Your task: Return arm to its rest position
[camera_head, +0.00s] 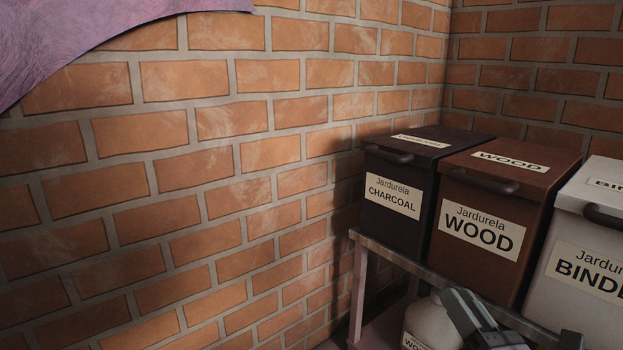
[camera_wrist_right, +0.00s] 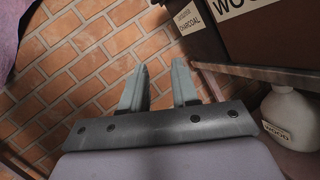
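My right gripper (camera_head: 478,318) is at the lower right of the head view, in front of the shelf. In the right wrist view its two grey fingers (camera_wrist_right: 160,75) are spread apart, with only brick wall visible between them. It holds nothing. My left gripper is in neither view.
A metal shelf (camera_head: 359,290) bears a black charcoal bin (camera_head: 402,225), a brown wood bin (camera_head: 495,268) and a white binder bin (camera_head: 580,230). Below is a white jug labelled WOOD (camera_head: 425,318), also in the wrist view (camera_wrist_right: 291,108). A brick wall (camera_head: 235,160) stands at the left.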

